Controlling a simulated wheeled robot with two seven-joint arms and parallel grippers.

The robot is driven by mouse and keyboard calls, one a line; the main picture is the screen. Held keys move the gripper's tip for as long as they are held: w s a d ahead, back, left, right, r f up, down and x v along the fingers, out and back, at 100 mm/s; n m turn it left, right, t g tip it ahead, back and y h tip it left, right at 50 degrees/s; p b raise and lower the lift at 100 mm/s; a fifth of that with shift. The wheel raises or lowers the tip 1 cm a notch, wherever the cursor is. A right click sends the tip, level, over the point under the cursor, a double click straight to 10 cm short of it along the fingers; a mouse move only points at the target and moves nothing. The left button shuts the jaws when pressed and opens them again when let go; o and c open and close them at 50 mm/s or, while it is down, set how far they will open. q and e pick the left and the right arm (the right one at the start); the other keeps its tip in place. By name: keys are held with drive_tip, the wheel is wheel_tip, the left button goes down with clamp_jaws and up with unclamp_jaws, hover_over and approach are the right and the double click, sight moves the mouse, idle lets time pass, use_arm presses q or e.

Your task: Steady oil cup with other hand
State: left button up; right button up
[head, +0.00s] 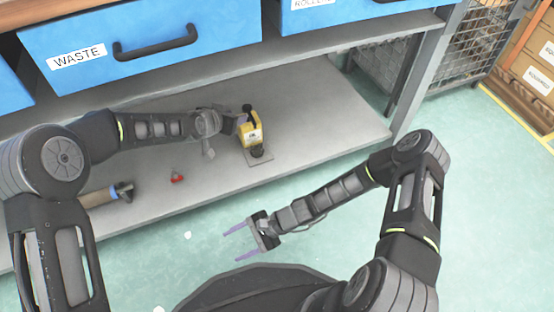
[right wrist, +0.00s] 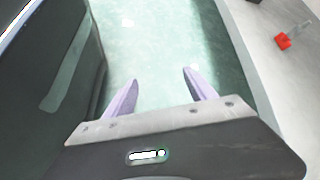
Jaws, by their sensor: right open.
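A small yellow container (head: 250,132) with a black top, which looks like the oil cup, stands on the grey lower shelf. A black round part (head: 257,152) on a thin square plate (head: 260,162) is just below it in the head view. My left gripper (head: 240,121) is at the container's left side, and its fingers are too small and hidden to tell whether they hold it. My right gripper (head: 236,243) is open and empty over the green floor, in front of the shelf and apart from the container. Its two purple fingers also show in the right wrist view (right wrist: 160,92).
A small red object (head: 177,179) and a tan cylinder with a dark end (head: 105,195) lie on the shelf (head: 330,125). Above hang blue drawers, one marked WASTE (head: 140,45). A grey post (head: 425,75) stands at the right. The floor (head: 480,200) at right is clear.

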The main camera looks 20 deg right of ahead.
drive_tip(key=w+d+r+m+t+y, duration=0.1)
drive_tip(key=w+r+m+t+y, duration=0.1)
drive_tip(key=w+m+t, duration=0.3)
drive_tip(key=m+t+h, duration=0.4)
drive_tip(key=m+t, duration=0.5)
drive_tip(key=m, duration=0.3)
approach(261, 148)
drive_tip(key=shift+x, duration=1)
drive_tip(key=shift+s+a+r, duration=0.1)
drive_tip(key=shift+r, duration=0.05)
drive_tip(key=shift+a, duration=0.1)
drive_tip(key=shift+x, duration=3.9)
drive_tip(key=shift+c, duration=0.2)
clamp_jaws()
